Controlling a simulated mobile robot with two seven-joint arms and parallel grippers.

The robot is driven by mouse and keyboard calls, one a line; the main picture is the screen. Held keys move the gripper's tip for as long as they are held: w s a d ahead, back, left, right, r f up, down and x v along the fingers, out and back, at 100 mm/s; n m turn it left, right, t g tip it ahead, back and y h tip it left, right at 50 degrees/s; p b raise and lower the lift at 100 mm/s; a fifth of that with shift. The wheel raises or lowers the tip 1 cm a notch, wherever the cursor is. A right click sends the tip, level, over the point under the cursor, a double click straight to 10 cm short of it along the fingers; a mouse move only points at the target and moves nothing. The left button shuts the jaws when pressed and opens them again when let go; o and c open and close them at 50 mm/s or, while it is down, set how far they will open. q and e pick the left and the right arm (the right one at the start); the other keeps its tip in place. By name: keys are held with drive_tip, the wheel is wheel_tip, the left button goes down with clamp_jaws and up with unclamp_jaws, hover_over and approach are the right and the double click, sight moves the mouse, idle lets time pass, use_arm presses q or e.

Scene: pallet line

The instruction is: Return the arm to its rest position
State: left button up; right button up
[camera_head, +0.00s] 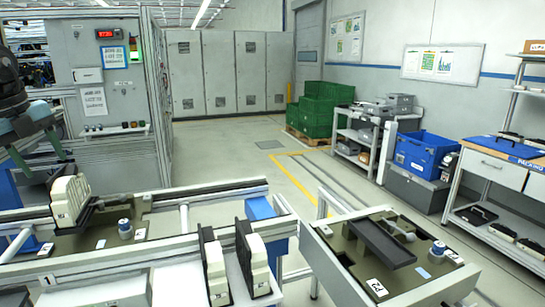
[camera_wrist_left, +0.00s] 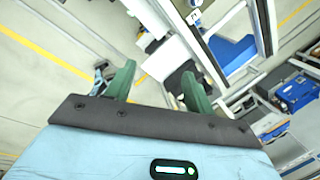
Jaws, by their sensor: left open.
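My left gripper (camera_head: 42,162) is at the left edge of the head view, raised above the left end of the conveyor line. In the left wrist view its two green fingers (camera_wrist_left: 158,70) stand apart with nothing held between them. Floor and parts of the line show beyond the fingers, farther off. Part of my dark left arm shows above the gripper in the head view. My right gripper does not show.
Cream-coloured parts in dark holders (camera_head: 72,200) stand on the line near the gripper. More stand at front centre (camera_head: 215,270). A pallet marked P2 (camera_head: 375,288) is at right. A grey control cabinet (camera_head: 100,60) stands behind. Green crates (camera_head: 320,108) are farther back.

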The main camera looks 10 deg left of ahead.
use_arm(q)
drive_tip(key=s+a+f+n+t+h, duration=0.1)
drive_tip(key=s+a+f, duration=0.25)
drive_tip(key=f, duration=0.45)
drive_tip(key=s+a+f+n+t+h, duration=0.1)
drive_tip(key=s+a+f+t, duration=0.2)
drive_tip(key=f, duration=0.4)
drive_tip(key=s+a+f+h, duration=0.2)
drive_tip(key=s+a+f, duration=0.25)
drive_tip(key=f, duration=0.35)
drive_tip(key=s+d+f+n+t+y, duration=0.1)
drive_tip(key=s+d+f+n+t, duration=0.15)
drive_tip(key=s+f, duration=0.45)
drive_tip(key=s+d+f+n+t, duration=0.15)
drive_tip(key=s+f+n, duration=0.25)
drive_tip(key=f, duration=0.8)
drive_tip(key=s+d+f+n+y, duration=0.2)
drive_tip(key=s+d+f+n, duration=0.25)
drive_tip(key=d+f, duration=0.3)
drive_tip(key=s+d+f+n+y, duration=0.1)
drive_tip(key=s+d+f+n, duration=0.2)
drive_tip(key=s+d+f, duration=0.5)
drive_tip(key=s+d+f+n+g+h, duration=0.1)
drive_tip(key=d+n, duration=0.5)
drive_tip(key=d, duration=1.9)
drive_tip(key=shift+g, duration=0.4)
